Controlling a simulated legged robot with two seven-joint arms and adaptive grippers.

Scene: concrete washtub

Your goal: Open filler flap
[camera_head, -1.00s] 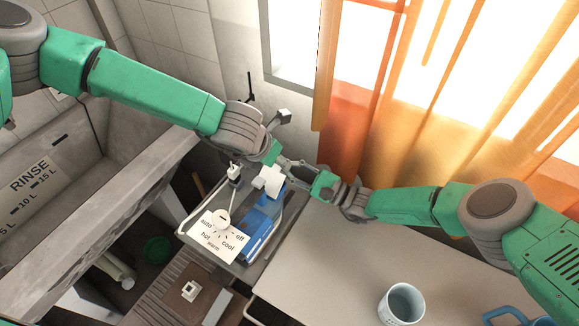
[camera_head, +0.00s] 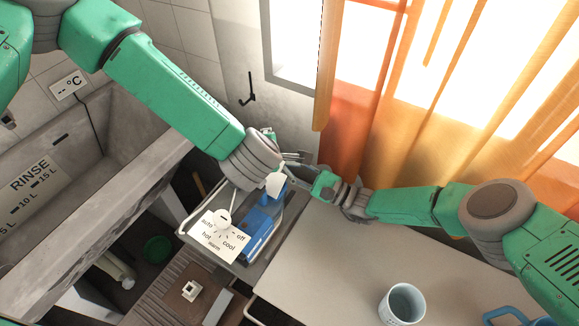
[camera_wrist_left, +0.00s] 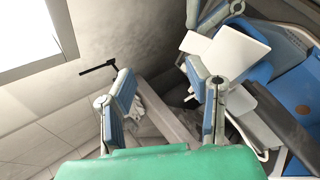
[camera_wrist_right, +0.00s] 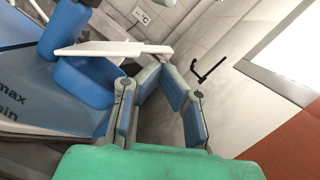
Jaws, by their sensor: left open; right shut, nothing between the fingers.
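The white flap (camera_head: 274,185) sits at the upper end of a blue tank-like body (camera_head: 258,225) on the iron-like appliance. In the left wrist view the flap (camera_wrist_left: 237,48) is a tilted white plate at upper right. In the right wrist view the flap (camera_wrist_right: 105,48) shows nearly edge-on above the blue body marked max and min. My right gripper (camera_wrist_right: 164,70) is shut and empty, its tips close by the flap's right end; contact is unclear. My left gripper (camera_wrist_left: 160,72) is open and empty, its right finger near the flap; its wrist partly hides it in the head view.
The concrete tub (camera_head: 100,205) is at left. A pale table (camera_head: 330,260) carries a mug (camera_head: 402,303) at front right. Orange curtains (camera_head: 370,130) hang behind my right arm. A black hook (camera_head: 247,90) is on the wall.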

